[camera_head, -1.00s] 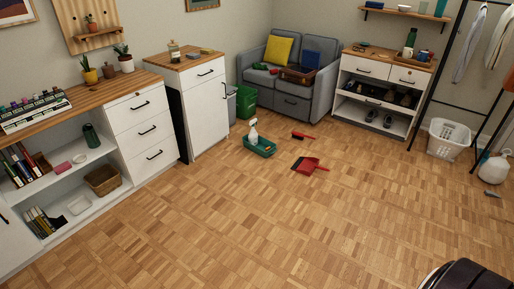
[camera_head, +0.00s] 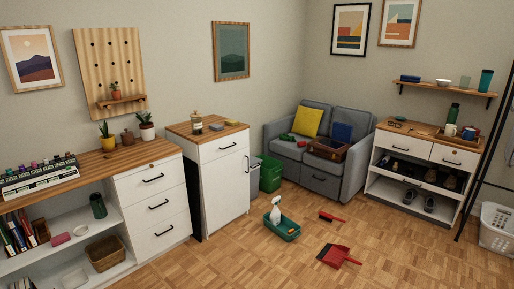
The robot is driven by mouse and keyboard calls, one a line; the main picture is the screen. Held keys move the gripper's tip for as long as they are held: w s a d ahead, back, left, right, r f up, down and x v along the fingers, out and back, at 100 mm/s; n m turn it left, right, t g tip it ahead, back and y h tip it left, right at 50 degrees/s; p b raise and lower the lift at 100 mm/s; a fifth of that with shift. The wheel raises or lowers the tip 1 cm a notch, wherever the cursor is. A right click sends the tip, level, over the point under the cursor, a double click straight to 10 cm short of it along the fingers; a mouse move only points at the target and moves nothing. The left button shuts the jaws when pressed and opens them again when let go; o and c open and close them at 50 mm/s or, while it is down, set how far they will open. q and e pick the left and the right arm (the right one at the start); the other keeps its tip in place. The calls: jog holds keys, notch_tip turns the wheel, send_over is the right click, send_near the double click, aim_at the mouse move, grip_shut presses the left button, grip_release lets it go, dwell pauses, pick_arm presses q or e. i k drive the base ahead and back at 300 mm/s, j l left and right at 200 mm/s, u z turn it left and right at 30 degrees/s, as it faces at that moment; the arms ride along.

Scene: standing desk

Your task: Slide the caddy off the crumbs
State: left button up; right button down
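The caddy is a green open tray (camera_head: 291,234) on the wooden floor, in front of the small white cabinet and the sofa. A white spray bottle (camera_head: 275,212) stands upright in its far left end. Something small and light brown lies in it near the bottle. I cannot make out any crumbs; what lies under the caddy is hidden. A red dustpan (camera_head: 334,255) lies on the floor to the right of the caddy, and a red brush (camera_head: 331,217) lies behind it. Neither of my grippers is in view.
A white cabinet (camera_head: 221,179) and a long low unit (camera_head: 151,214) line the left wall. A green bin (camera_head: 270,174), a grey sofa (camera_head: 316,184) and a shoe cabinet (camera_head: 425,182) stand behind the caddy. A laundry basket (camera_head: 497,229) is at right. The foreground floor is clear.

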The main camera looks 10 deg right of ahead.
aim_at(286, 224)
jog(key=i+l+z, duration=0.1)
jog(key=i+l, duration=0.15)
jog(key=i, duration=0.45)
jog(key=i+l+z, duration=0.15)
jog(key=i, duration=0.55)
jog(key=i+l+z, duration=0.1)
jog(key=i, duration=0.6)
jog(key=l, duration=0.1)
